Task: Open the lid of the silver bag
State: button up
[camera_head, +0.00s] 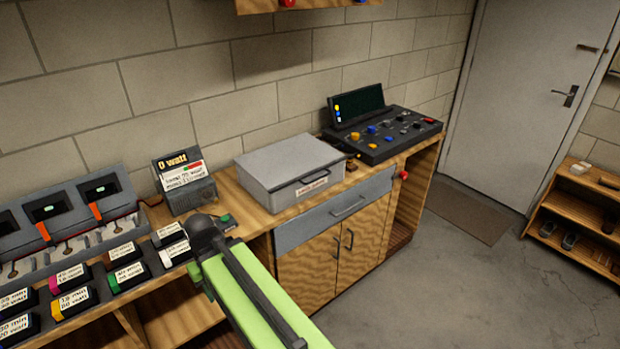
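The silver bag (290,165) is a flat grey case lying on the wooden counter. Its lid is shut. A dark handle (312,187) and a small label (313,182) are on its front side. My green arm reaches up from the bottom of the picture and ends in a dark joint on the left, in front of the counter. That joint is left of the case and apart from it in the picture. The fingers of my gripper do not show.
A black control panel (385,137) with a screen stands right of the case. A display box (186,183) reading "0 watt" stands to its left, with chargers and labelled battery blocks (75,301) farther left. The grey drawer (335,212) below is shut.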

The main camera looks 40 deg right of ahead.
aim_at(275, 167)
jog(key=u, duration=4.8)
jog(key=i, duration=0.1)
jog(key=z, duration=2.9)
jog(key=k, duration=1.45)
jog(key=z, duration=1.15)
jog(key=i, duration=1)
